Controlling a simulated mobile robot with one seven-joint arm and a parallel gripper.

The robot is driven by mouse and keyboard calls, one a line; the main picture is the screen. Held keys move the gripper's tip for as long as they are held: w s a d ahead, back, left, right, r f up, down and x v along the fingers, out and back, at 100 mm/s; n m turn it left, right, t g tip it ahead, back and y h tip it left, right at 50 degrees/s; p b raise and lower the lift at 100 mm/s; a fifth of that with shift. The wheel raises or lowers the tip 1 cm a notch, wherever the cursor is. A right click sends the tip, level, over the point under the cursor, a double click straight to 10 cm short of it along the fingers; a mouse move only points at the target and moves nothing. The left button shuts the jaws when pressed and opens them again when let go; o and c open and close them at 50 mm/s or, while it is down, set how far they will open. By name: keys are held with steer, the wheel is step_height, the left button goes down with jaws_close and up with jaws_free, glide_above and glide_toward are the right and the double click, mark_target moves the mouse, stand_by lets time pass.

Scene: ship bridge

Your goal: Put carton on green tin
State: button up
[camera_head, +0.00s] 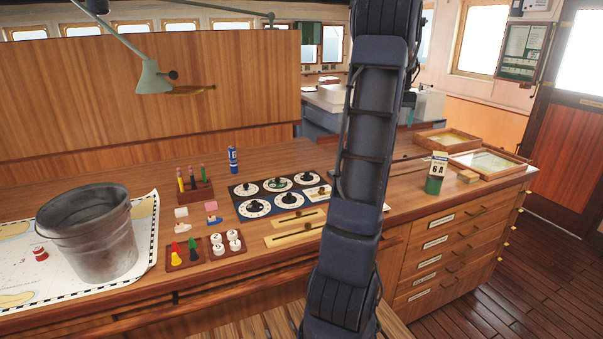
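The green tin (434,185) stands on the wooden counter at the right, near its front edge. A small white carton (438,168) marked "6 A" appears upright on top of the tin, with no gap visible between them. My dark arm crosses the picture from top to bottom, left of the tin. My gripper is not in view.
A metal bucket (88,238) stands on a chart at the left. Several dials (286,199), pegs and small racks fill the middle. A blue can (233,160) stands behind. Shallow framed trays (488,162) lie right of the tin. My arm hides part of the counter.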

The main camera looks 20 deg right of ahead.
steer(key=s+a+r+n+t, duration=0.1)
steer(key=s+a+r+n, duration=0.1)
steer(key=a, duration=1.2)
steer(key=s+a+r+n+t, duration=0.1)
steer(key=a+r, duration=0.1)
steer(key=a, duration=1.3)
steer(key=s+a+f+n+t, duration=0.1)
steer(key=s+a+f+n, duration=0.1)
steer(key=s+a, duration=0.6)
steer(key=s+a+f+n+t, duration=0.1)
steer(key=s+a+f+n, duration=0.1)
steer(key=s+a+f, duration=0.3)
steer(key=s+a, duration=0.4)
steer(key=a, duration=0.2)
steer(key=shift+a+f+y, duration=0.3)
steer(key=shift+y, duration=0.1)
